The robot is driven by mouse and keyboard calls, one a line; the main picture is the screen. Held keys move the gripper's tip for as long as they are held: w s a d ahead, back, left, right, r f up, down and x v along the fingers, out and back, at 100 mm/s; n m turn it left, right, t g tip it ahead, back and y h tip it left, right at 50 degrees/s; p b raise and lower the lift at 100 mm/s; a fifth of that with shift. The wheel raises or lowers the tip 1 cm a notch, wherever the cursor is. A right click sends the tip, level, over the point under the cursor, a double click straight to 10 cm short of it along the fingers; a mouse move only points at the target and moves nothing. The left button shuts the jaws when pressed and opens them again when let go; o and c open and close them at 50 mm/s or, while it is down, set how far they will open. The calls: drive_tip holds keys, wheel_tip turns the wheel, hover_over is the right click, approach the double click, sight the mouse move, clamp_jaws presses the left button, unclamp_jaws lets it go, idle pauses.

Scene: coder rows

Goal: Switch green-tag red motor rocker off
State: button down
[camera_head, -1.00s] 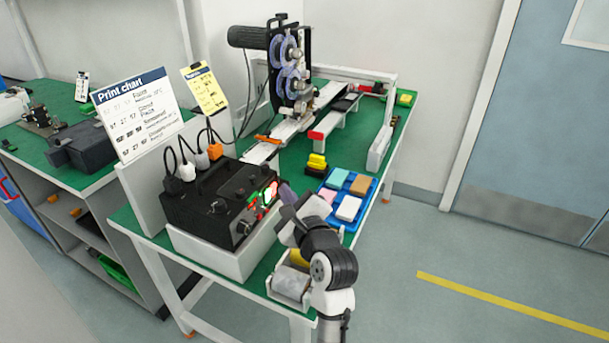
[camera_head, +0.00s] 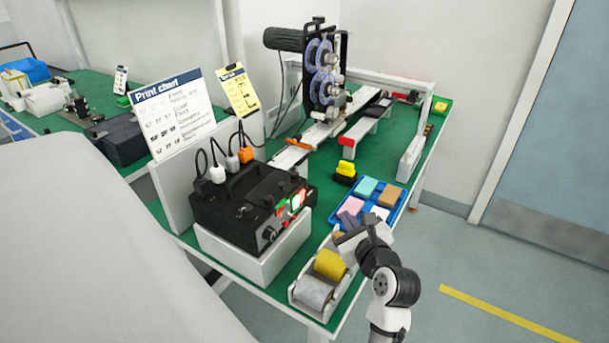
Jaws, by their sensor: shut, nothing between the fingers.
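The black control box (camera_head: 245,205) stands on a white base at the near end of the green table. Its front panel carries lit rockers: a green one (camera_head: 282,207) and a red one (camera_head: 297,200), with a small red spot lower down. The tags are too small to read, so I cannot tell which rocker has the green tag. My gripper (camera_head: 350,216) is shut and empty. It is right of the panel, apart from it, between the roll holder and the blue tray.
A white holder with yellow (camera_head: 329,264) and grey rolls stands at the near corner. A blue tray (camera_head: 336,211) holds coloured blocks. A yellow-black stamp (camera_head: 345,171) and the coder machine (camera_head: 322,70) stand behind. Plugs and cables rise behind the box. A large white surface fills the lower left.

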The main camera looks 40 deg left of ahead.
sight(302, 197)
drive_tip(key=s+a+r+p, duration=0.1)
drive_tip(key=s+a, duration=0.1)
drive_tip(key=a, duration=0.6)
drive_tip(key=shift+r, duration=0.2)
drive_tip(key=shift+a+r, duration=0.1)
drive_tip(key=shift+a, duration=0.05)
idle(1.8)
drive_tip(key=shift+s+a+p, duration=0.1)
drive_tip(key=shift+a+p, duration=0.15)
drive_tip(key=shift+p, duration=0.2)
drive_tip(key=shift+a, duration=0.35)
idle(0.4)
drive_tip(key=shift+d+p, duration=0.2)
drive_tip(key=shift+p, duration=0.1)
drive_tip(key=shift+d, duration=0.6)
